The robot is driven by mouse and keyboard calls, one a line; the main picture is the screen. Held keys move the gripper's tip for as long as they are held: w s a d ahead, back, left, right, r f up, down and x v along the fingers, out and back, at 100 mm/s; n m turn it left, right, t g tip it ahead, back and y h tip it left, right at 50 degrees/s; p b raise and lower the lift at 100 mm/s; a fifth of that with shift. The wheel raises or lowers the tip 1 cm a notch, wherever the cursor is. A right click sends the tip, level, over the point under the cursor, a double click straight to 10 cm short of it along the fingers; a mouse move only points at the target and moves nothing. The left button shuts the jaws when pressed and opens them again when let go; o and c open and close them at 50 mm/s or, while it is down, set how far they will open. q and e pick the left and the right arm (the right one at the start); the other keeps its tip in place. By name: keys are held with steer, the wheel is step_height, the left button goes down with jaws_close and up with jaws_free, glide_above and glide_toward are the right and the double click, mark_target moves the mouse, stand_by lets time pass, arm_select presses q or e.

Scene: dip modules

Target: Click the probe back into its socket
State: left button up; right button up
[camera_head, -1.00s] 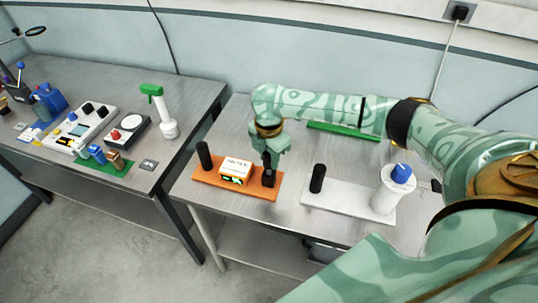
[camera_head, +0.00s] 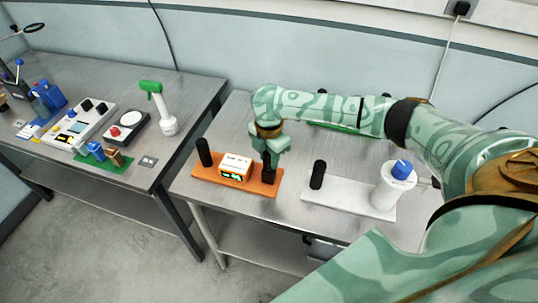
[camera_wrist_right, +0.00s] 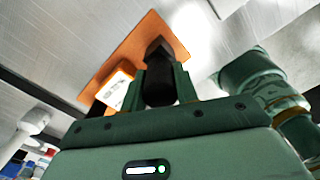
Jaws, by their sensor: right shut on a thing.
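My right gripper (camera_head: 270,160) points down over the right end of the orange base (camera_head: 207,176). It is shut on a black handle (camera_head: 270,178), which I take for the probe. In the right wrist view the two green fingers (camera_wrist_right: 160,84) clasp the black probe (camera_wrist_right: 160,62) from both sides. Its far end meets the orange base (camera_wrist_right: 128,50); whether it is fully seated is hidden. A white-and-orange box (camera_head: 235,166) with a green-lit front sits mid-base. A black post (camera_head: 204,152) stands at the base's left end. My left gripper is out of view.
To the right, a white base (camera_head: 345,203) carries a black post (camera_head: 317,175) and a white cylinder with a blue knob (camera_head: 401,169). A green strip (camera_head: 340,127) lies behind my arm. The left table (camera_head: 190,95) holds several devices, across a gap.

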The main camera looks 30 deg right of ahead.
steer(key=shift+f, duration=0.7)
jaws_close()
steer(key=o, duration=1.7)
jaws_free()
step_height(320, 180, up, 9)
steer(key=p, duration=1.1)
